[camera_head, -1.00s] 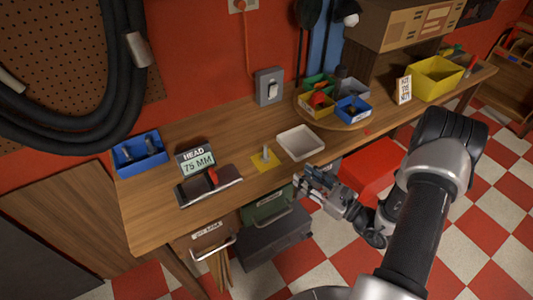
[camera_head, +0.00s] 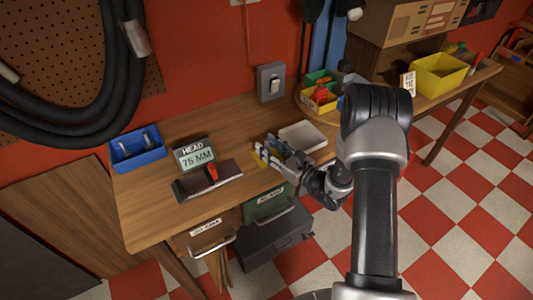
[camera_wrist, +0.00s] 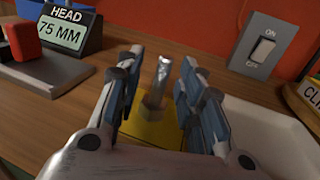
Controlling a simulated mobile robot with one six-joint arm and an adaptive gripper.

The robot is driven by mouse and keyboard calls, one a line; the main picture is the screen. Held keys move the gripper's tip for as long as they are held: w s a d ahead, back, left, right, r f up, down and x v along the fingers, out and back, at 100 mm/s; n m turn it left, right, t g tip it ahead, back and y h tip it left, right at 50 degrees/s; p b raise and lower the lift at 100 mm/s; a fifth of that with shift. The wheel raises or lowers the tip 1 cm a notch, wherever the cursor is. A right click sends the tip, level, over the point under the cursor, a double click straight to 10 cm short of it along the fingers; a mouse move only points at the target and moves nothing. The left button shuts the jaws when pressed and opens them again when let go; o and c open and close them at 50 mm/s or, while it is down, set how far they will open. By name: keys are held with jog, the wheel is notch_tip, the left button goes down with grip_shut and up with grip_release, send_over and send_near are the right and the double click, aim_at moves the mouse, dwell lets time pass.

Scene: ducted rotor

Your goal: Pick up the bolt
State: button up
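The bolt (camera_wrist: 160,78) stands upright on a yellow square pad (camera_wrist: 152,130) on the wooden bench, as the wrist view shows. My gripper (camera_wrist: 155,85) is open, with one finger to the left and one to the right of the bolt. Gaps show between the bolt and both fingers. In the head view my gripper (camera_head: 270,150) is over the pad and hides the bolt; only a yellow edge of the pad (camera_head: 258,155) shows there.
A white tray (camera_head: 303,136) lies just right of my gripper. A dark fixture with a red part (camera_head: 212,173) and a "HEAD 75 MM" display (camera_head: 196,156) stand to the left. A blue bin (camera_head: 137,152) is farther left. A switch box (camera_wrist: 264,46) is on the wall behind.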

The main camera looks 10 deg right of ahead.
jog(key=shift+w+a, duration=0.25)
jog(key=shift+w, duration=0.3)
jog(key=shift+c, duration=0.5)
grip_shut()
